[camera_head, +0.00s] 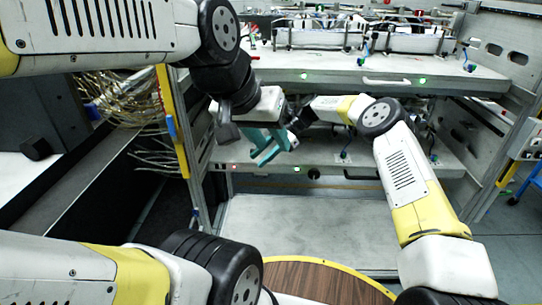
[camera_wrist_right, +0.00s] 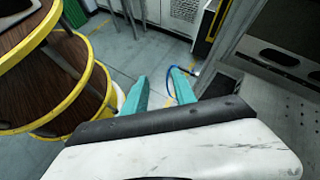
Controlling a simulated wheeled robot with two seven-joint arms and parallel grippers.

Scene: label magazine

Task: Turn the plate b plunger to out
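I cannot make out which part is the plate b plunger. A small dark knob (camera_head: 314,173) shows on the front edge of the lower shelf, and a small blue fitting (camera_head: 345,155) stands on that shelf. My left gripper (camera_head: 268,148) hangs before the rack in the head view, teal fingers pointing down; overlap hides whether they are apart. My right arm reaches in from the right, and its wrist ends beside the left gripper. In the right wrist view my right gripper (camera_wrist_right: 159,92) has its teal fingers apart with nothing between them.
The upper shelf (camera_head: 320,75) carries wire-framed units, a white handle (camera_head: 387,82) and green lights. The lower shelf (camera_head: 400,160) lies beneath it. Loose cables (camera_head: 125,95) hang at left. The grey floor plate (camera_head: 310,230) below is clear. A blue cable (camera_wrist_right: 196,71) shows beyond the right gripper.

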